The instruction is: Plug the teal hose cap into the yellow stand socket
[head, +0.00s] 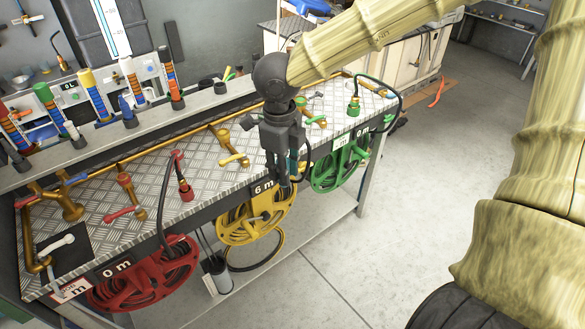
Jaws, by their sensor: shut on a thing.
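My gripper (286,180) points down at the front edge of the bench, just right of the yellow hose reel's top. It is shut on the teal hose cap, which its dark fingers mostly hide; a dark teal bit of hose (305,158) shows beside the fingers. The yellow reel (237,229) hangs on the bench front with a loop of black hose below it. I cannot make out the yellow stand socket for certain; a yellow pipe fitting (236,158) stands on the bench plate left of my gripper.
A red reel (140,280) and a green reel (335,172) hang on either side. Their hoses arch up to a red cap (186,192) and a green cap (353,108) on the bench. Pipes and taps crowd the metal plate (200,195).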

